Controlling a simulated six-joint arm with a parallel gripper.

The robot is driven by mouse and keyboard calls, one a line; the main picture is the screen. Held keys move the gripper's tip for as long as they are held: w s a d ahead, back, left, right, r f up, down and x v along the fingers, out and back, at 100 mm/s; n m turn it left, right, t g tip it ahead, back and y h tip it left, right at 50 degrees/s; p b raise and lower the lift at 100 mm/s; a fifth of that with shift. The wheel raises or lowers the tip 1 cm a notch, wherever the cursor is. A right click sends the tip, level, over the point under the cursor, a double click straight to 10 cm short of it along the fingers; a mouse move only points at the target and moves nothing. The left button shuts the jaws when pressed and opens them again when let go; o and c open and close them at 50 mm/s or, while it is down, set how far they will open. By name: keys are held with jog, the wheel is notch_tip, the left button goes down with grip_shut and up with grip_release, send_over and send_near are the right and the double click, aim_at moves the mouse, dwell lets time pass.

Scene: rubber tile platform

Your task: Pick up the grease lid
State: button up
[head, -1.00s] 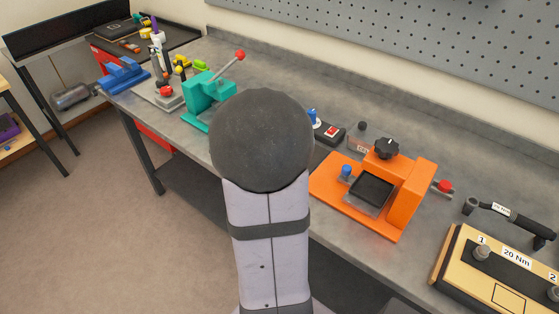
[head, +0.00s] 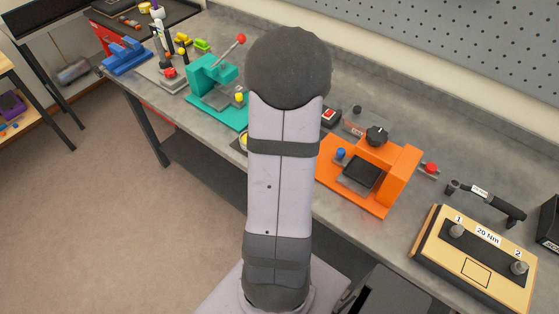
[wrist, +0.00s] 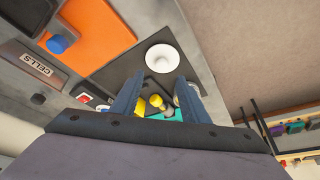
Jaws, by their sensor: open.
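A white round piece (wrist: 162,58) with a raised centre, which looks like the grease lid, lies on a dark square mat (wrist: 120,72) in the wrist view. I cannot be sure from its look alone that it is the lid. My gripper (wrist: 160,76) is open, with its two blue fingers apart and pointing toward the white piece. Its tips appear just short of the piece in the picture; the height gap is unclear. Nothing is held. In the head view, my arm hides the gripper and most of that spot.
An orange fixture (head: 395,185) stands right of my arm, a teal fixture (head: 212,85) left of it. Yellow knobs (wrist: 156,101) show between the fingers. A torque tester (head: 475,258) sits at the bench's right. The bench edge and floor (wrist: 235,40) lie close to the mat.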

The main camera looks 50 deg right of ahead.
jog(key=shift+w+f, duration=0.15)
jog(key=shift+f, duration=0.35)
jog(key=shift+b+x, duration=1.05)
jog(key=shift+x, duration=2.15)
jog(key=shift+w, duration=0.1)
jog(key=shift+a, duration=0.1)
grip_shut()
